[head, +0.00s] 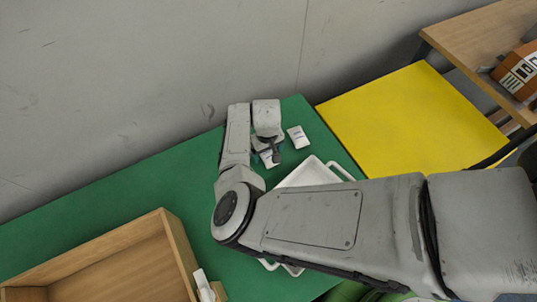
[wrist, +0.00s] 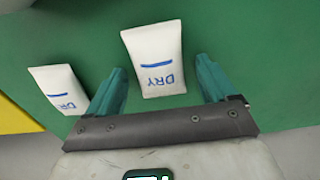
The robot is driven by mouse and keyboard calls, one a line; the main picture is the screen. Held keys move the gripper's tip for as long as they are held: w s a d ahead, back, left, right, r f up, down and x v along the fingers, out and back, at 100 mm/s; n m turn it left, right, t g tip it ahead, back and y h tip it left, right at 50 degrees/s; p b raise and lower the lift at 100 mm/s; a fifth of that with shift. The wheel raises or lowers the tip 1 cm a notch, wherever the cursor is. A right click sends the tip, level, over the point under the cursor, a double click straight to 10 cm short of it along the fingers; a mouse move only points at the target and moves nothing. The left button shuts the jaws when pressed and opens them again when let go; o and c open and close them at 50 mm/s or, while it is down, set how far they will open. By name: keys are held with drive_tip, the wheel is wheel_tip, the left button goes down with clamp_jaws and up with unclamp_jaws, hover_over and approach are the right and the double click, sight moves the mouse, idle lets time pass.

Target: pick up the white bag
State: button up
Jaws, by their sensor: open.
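A white bag (wrist: 153,50) with a blue line and the letters DRY lies on the green table top, between and partly beyond my finger tips in the wrist view. In the head view this bag (head: 267,158) is mostly hidden under my gripper (head: 275,157). My gripper (wrist: 160,68) is open, its teal fingers on either side of the bag's near end. I cannot tell how far above the table they are. A second, similar white bag (wrist: 58,89) lies outside the left finger; it also shows in the head view (head: 298,137), right of my gripper.
A white tray (head: 311,173) with handles sits close by, partly behind my arm. A wooden box (head: 178,250) stands at the front left. A yellow surface (head: 410,115) adjoins the green table (head: 130,195) on the right. A grey wall runs behind. The table's left part is clear.

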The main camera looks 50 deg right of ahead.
drive_tip(key=c, duration=1.1)
drive_tip(key=shift+c, duration=0.2)
